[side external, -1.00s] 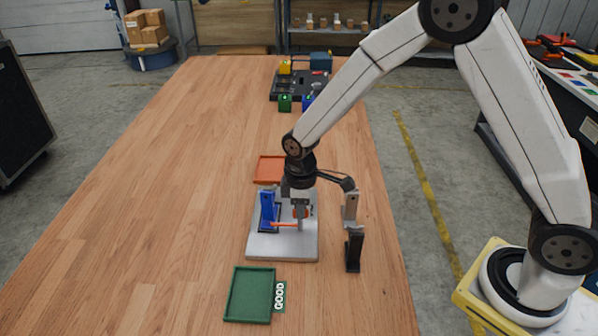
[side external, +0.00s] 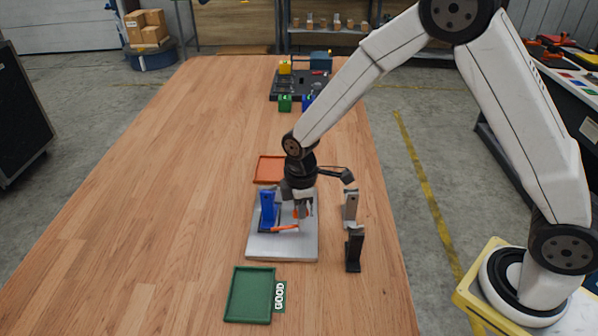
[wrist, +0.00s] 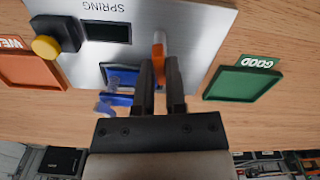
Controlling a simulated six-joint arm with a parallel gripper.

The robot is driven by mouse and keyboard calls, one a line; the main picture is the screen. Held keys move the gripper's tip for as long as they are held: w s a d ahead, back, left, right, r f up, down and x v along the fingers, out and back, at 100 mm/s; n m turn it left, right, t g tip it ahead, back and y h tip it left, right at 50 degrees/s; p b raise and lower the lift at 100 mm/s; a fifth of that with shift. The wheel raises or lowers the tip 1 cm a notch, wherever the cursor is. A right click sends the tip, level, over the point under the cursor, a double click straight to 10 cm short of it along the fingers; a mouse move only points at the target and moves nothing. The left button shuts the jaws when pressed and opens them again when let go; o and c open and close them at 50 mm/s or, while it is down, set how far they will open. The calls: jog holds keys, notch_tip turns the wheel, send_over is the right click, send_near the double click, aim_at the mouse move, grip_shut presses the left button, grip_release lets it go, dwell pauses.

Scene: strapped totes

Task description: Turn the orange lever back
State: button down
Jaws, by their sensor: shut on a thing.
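The orange lever (side external: 285,228) lies low across the grey metal plate (side external: 285,250), in front of a blue upright part (side external: 267,208). In the wrist view the orange lever (wrist: 159,50) shows its end between the fingertips of my gripper (wrist: 160,68). My gripper (side external: 301,214) is shut on the lever, over the right side of the plate in the side view. The blue part (wrist: 120,85) is left of the fingers in the wrist view. The fingers hide part of the lever.
A green tray marked GOOD (side external: 250,318) lies in front of the plate, and an orange tray (side external: 262,168) behind it. A black stand (side external: 354,250) is at the right. The wrist view shows a yellow knob (wrist: 45,47) and a dark display (wrist: 106,32). The table's left is clear.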

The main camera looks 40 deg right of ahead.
jog(key=n, duration=1.1)
jog(key=shift+n, duration=2.1)
jog(key=c, duration=0.7)
grip_release()
jog(key=shift+r, duration=0.15)
